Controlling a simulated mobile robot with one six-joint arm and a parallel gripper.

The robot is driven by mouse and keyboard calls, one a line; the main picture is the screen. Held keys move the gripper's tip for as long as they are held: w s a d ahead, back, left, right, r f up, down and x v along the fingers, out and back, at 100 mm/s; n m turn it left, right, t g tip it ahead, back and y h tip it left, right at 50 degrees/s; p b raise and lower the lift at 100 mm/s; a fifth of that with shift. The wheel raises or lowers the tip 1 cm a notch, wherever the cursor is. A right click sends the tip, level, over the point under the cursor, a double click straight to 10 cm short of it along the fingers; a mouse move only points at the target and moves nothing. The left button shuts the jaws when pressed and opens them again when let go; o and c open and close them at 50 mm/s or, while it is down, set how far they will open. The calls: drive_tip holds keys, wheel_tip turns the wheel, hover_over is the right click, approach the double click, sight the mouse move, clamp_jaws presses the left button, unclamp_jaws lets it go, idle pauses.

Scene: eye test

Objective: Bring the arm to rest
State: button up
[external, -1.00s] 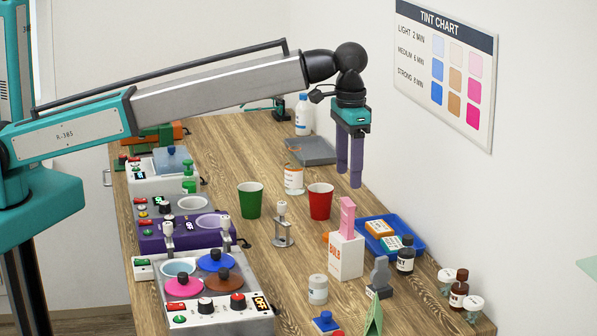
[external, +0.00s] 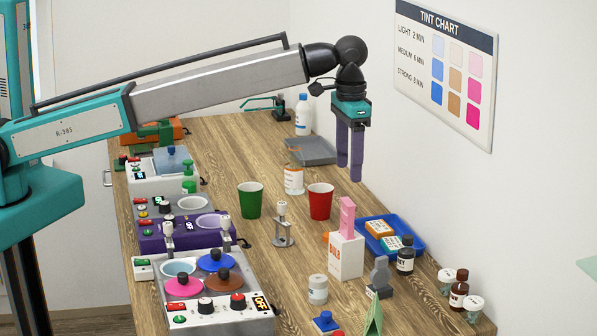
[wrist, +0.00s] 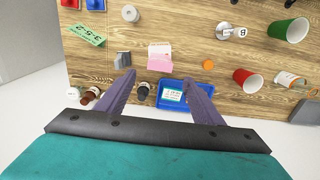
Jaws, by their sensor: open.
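My gripper (external: 349,172) hangs from the end of my raised arm, with its purple fingers pointing down. It is in the air over the right side of the wooden table (external: 230,150). In the wrist view my gripper (wrist: 160,77) is open, with its two fingers apart and nothing held between them. A blue tray (wrist: 187,87) shows below and between the fingers.
A red cup (external: 320,201) and a green cup (external: 250,200) stand on the table below my arm. A white box (external: 346,256) with a pink block stands nearer. Control units (external: 205,297) line the left side. The wall with the tint chart (external: 446,70) is to the right.

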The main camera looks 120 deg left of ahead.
sight(348, 201)
drive_tip(key=shift+f+b, duration=2.6)
drive_tip(key=shift+f, duration=2.9)
